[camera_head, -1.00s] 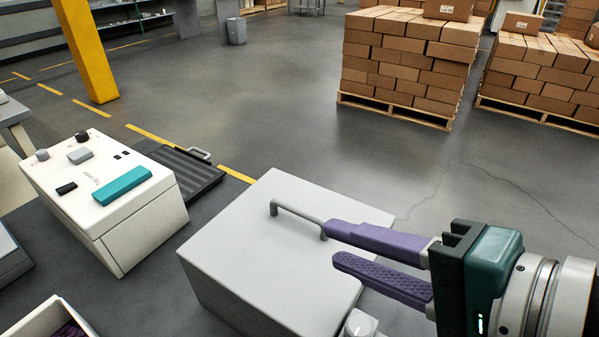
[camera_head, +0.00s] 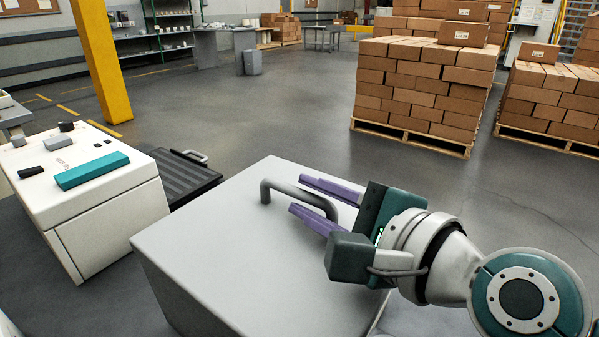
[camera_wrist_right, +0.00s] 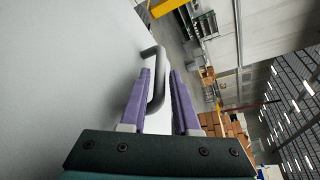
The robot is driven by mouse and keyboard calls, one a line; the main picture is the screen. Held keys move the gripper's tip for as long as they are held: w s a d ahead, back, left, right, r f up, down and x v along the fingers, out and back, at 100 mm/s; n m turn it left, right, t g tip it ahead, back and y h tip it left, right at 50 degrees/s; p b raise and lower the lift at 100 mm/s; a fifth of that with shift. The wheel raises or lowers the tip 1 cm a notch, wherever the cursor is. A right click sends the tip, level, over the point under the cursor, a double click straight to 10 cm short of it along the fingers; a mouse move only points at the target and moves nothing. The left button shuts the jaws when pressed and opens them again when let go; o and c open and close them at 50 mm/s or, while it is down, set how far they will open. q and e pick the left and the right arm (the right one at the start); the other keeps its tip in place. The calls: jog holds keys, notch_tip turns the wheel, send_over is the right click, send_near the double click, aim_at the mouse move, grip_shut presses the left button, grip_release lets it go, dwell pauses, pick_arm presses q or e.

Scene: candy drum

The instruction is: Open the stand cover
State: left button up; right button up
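The stand cover (camera_head: 225,235) is a plain light-grey box-like lid in the lower middle of the head view, and it looks closed. Its grey bar handle (camera_head: 280,184) stands on the top face near the far edge. My right gripper (camera_head: 297,194) is open, with its purple fingers on either side of the handle's right part. In the right wrist view the handle (camera_wrist_right: 156,88) runs between the fingers of the right gripper (camera_wrist_right: 159,72), close to the left finger with a gap to the right one. The cover fills the left of that view. My left gripper is not in view.
A white control box (camera_head: 90,195) with a teal block (camera_head: 92,170) and dark knobs stands left of the cover. A black ribbed case (camera_head: 180,178) lies between them. Stacked cartons on pallets (camera_head: 420,90) and a yellow post (camera_head: 100,60) stand farther back. The floor between is clear.

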jog(key=shift+x, duration=0.95)
jog(key=shift+c, duration=0.3)
grip_shut()
dwell(0.4)
